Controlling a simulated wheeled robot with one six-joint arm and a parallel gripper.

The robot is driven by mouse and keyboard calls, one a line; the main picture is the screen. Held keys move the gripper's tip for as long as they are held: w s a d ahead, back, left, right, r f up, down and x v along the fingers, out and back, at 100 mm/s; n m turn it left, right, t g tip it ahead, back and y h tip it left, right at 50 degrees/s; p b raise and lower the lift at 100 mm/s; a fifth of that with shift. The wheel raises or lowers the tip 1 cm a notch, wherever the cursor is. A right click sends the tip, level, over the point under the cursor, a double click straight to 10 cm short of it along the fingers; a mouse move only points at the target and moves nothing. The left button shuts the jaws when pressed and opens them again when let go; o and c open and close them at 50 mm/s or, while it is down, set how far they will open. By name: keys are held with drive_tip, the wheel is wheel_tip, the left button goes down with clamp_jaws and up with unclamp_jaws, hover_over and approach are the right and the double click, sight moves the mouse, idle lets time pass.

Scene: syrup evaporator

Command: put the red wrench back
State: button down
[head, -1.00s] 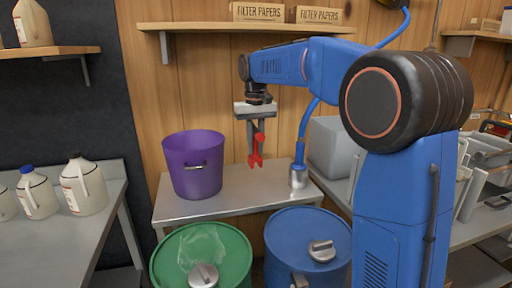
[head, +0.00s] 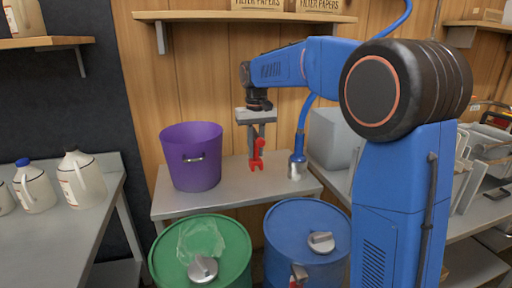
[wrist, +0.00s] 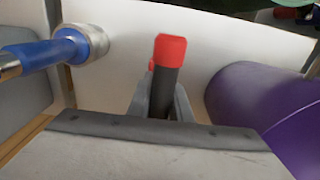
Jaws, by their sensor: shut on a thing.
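The red wrench (head: 257,156) hangs upright in my gripper (head: 256,138), its open red jaw end pointing down over the metal table (head: 240,186). In the head view I cannot tell whether its lower end touches the table. In the wrist view, my gripper (wrist: 167,108) is shut on the wrench's dark handle, and a red end (wrist: 170,48) shows beyond the fingers. The place where the wrench belongs cannot be made out.
A purple bucket (head: 190,170) stands left of the wrench on the table. A blue hose with a metal end (head: 297,162) is to its right. Green (head: 230,238) and blue (head: 322,222) drums stand in front. A grey bin (head: 332,138) is further right.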

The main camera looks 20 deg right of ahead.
sight(256, 132)
drive_tip(key=shift+f, duration=1.15)
drive_tip(key=shift+f, duration=0.1)
drive_tip(key=shift+f, duration=0.6)
drive_tip(key=c, duration=0.9)
unclamp_jaws()
drive_tip(key=shift+r, duration=0.1)
drive_tip(key=shift+r, duration=3.95)
